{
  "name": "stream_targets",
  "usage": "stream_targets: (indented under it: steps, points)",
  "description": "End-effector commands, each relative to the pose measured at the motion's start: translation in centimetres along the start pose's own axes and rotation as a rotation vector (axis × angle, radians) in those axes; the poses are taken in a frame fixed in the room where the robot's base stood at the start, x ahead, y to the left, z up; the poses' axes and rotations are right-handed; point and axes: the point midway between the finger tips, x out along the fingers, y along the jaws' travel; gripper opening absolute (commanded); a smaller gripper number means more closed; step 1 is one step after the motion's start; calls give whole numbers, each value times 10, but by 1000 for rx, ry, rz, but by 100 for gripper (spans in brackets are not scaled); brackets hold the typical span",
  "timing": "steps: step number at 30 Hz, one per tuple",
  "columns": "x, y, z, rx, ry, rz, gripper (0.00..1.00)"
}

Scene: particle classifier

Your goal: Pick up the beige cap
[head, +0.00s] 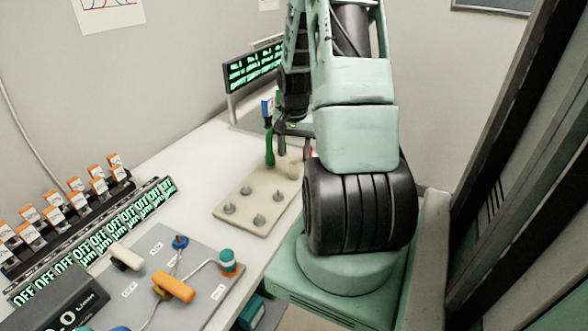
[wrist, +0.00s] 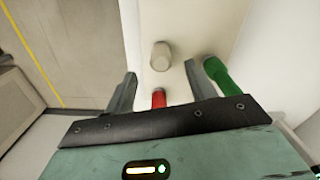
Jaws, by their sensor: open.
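The beige cap (wrist: 160,56) is a short pale cylinder standing on the beige board (wrist: 185,50) in the wrist view, just beyond my fingertips. It also shows in the head view (head: 293,170) at the board's right edge, close to my arm. My gripper (wrist: 161,76) is open, with one finger on each side of a red cap (wrist: 158,98). The beige cap is apart from both fingers. A green cap (wrist: 220,78) stands beside the right finger. In the head view my gripper (head: 291,130) is partly hidden by my arm.
The board (head: 238,208) also bears several grey pegs. A grey panel (head: 200,255) with a white, an orange and a blue-green handle lies nearer. White table lies between.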

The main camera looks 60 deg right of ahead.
Motion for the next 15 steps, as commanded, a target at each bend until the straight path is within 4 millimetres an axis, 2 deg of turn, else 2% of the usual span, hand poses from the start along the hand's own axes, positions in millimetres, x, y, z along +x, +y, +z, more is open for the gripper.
stream_targets:
  steps: [5, 10, 15]
  points:
    - [15, 0, 1, 0, -4, 1, 56]
    - [40, -1, 1, -2, -4, 2, 56]
    - [53, -2, 1, -1, 0, 0, 56]
